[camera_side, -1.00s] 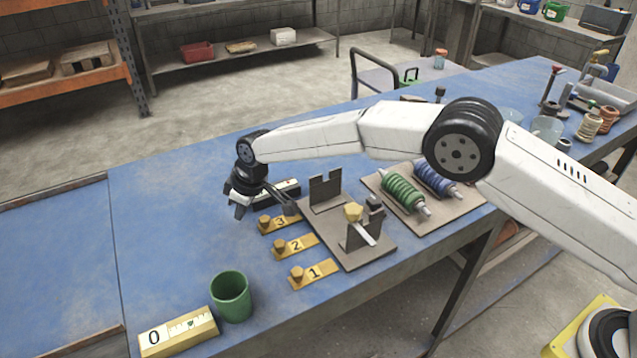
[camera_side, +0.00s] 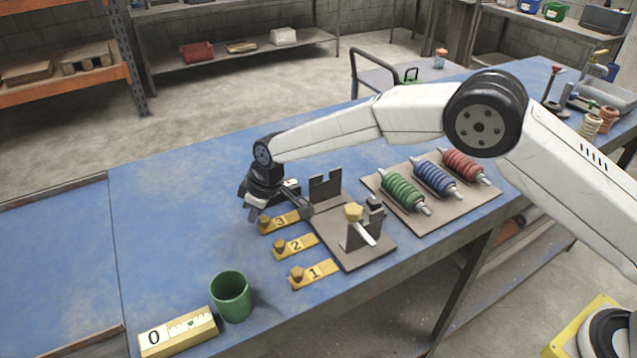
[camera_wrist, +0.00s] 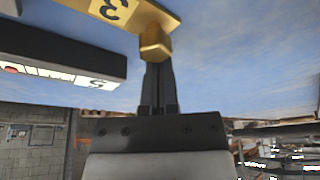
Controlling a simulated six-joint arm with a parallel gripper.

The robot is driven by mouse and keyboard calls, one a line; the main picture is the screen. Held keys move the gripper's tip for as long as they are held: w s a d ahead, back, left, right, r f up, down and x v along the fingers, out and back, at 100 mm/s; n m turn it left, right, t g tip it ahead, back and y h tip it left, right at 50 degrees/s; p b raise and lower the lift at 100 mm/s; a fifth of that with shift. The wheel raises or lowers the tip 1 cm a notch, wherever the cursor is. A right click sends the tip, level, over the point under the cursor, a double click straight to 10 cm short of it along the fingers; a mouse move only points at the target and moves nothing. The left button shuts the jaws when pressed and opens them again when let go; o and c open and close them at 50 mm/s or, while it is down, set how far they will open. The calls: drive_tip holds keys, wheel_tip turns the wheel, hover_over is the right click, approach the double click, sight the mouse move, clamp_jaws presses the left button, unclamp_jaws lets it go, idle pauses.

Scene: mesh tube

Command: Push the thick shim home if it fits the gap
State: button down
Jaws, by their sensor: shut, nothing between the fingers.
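Three flat brass strips with knobs, numbered 3 (camera_side: 281,222), 2 (camera_side: 296,246) and 1 (camera_side: 315,273), lie in a row on the blue table. I cannot tell which is the thick shim. Right of them, a grey fixture plate (camera_side: 355,255) carries a notched upright (camera_side: 325,190) and a second upright with a yellow knob (camera_side: 353,212) and pale lever. My gripper (camera_side: 250,216) is shut and empty, low at the knob end of strip 3. In the wrist view, its fingertips (camera_wrist: 158,66) meet or nearly meet that strip's knob (camera_wrist: 155,43); contact is unclear. The gap is not clearly visible.
A dark block with a white scale (camera_wrist: 60,75) stands close by in the wrist view. A green cup (camera_side: 231,297) and a yellow block marked 0 (camera_side: 178,332) stand at front left. Green, blue and red coils lie on a tray (camera_side: 425,222). The left table is clear.

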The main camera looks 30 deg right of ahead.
drive_tip(key=shift+d, duration=0.1)
drive_tip(key=shift+d, duration=2.6)
drive_tip(key=shift+f, duration=0.1)
drive_tip(key=v, duration=0.8)
